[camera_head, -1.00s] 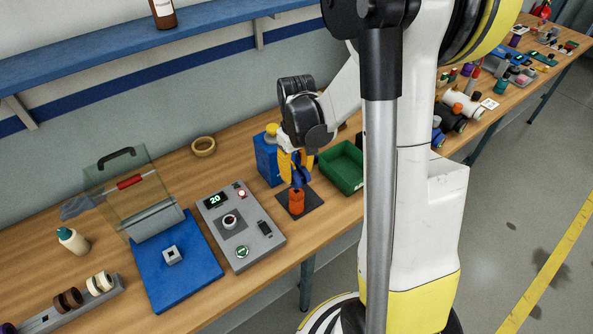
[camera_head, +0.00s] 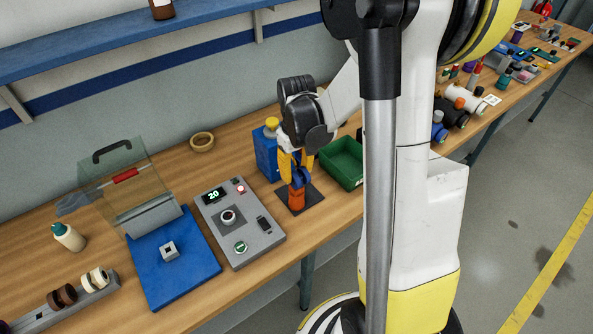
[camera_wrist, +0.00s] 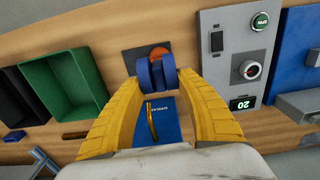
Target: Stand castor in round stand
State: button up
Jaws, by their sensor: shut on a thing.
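The blue twin-wheel castor (camera_head: 301,179) is held in my gripper (camera_head: 294,167), whose yellow fingers are shut on it. It also shows between the fingertips in the wrist view (camera_wrist: 144,75). The orange round stand (camera_head: 296,199) is on a dark square mat (camera_head: 312,201) near the table's front edge. The castor is directly over the stand, and its lower end meets or overlaps the stand's top in the head view. Whether its stem is inside the stand is hidden. In the wrist view, part of the stand (camera_wrist: 160,52) shows behind the wheels.
A blue box-like container (camera_head: 265,152) stands close behind my gripper, and a green bin (camera_head: 343,165) is to the right. A grey control box (camera_head: 257,245) reading 20 and a blue plate (camera_head: 180,275) lie to the left. Bare wood shows between mat and control box.

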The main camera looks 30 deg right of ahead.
jog(key=shift+f+b, duration=0.3)
jog(key=shift+f, duration=0.05)
jog(key=o, duration=1.1)
notch_tip(320, 180, up, 12)
jog(key=s+a+f+t+b, duration=0.7)
jog(key=s+a+b, duration=0.3)
jog(key=a+b, duration=0.2)
jog(key=shift+s+a+f, duration=0.3)
jog(key=shift+s+a, duration=0.1)
jog(key=shift+a, duration=0.35)
